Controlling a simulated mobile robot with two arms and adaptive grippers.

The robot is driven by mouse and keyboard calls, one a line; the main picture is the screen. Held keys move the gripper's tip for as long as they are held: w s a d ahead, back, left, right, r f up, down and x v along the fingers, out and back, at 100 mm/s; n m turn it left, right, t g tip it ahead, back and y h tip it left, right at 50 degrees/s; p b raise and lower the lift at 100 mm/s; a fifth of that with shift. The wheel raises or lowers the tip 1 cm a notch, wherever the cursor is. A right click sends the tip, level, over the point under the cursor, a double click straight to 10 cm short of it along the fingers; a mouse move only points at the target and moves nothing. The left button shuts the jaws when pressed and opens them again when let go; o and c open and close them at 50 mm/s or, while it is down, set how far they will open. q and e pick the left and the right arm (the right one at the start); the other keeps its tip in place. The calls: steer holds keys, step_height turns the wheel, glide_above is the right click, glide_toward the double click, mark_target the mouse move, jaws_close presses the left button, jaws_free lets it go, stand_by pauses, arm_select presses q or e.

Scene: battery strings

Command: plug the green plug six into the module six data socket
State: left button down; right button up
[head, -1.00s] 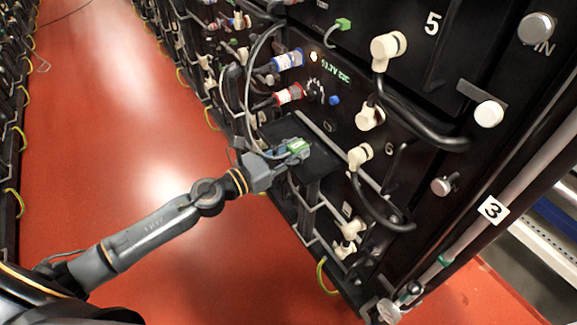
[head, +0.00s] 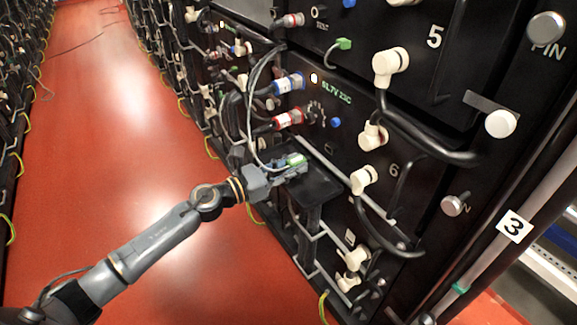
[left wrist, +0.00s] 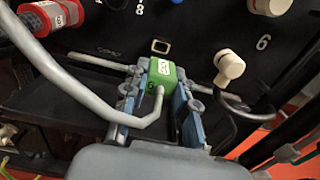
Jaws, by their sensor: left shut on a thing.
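The green plug six (head: 297,159) is in my left gripper (head: 290,166), which is shut on it. The left wrist view shows the plug (left wrist: 160,75) between the blue-padded fingers (left wrist: 158,92), with a white label on top and a grey cable curving away left. The module six data socket (left wrist: 160,46) is a small light-rimmed rectangle on the black front, just beyond and above the plug. In the head view the socket (head: 329,148) lies right of and above the plug. A gap shows between plug and socket. My right gripper is not in view.
A black shelf (head: 318,190) juts out below the plug. Red (head: 288,119) and blue (head: 288,84) cable connectors are above left. A white elbow connector (left wrist: 229,66) is right of the socket. Another green plug (head: 343,44) sits in module five. The red aisle floor is open.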

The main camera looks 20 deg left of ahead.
mark_target(308, 157)
arm_select(q)
steer(key=x, duration=0.2)
steer(key=shift+w+d, duration=0.3)
steer(key=shift+x, duration=0.8)
steer(key=shift+w+d, duration=0.1)
steer(key=shift+w, duration=0.05)
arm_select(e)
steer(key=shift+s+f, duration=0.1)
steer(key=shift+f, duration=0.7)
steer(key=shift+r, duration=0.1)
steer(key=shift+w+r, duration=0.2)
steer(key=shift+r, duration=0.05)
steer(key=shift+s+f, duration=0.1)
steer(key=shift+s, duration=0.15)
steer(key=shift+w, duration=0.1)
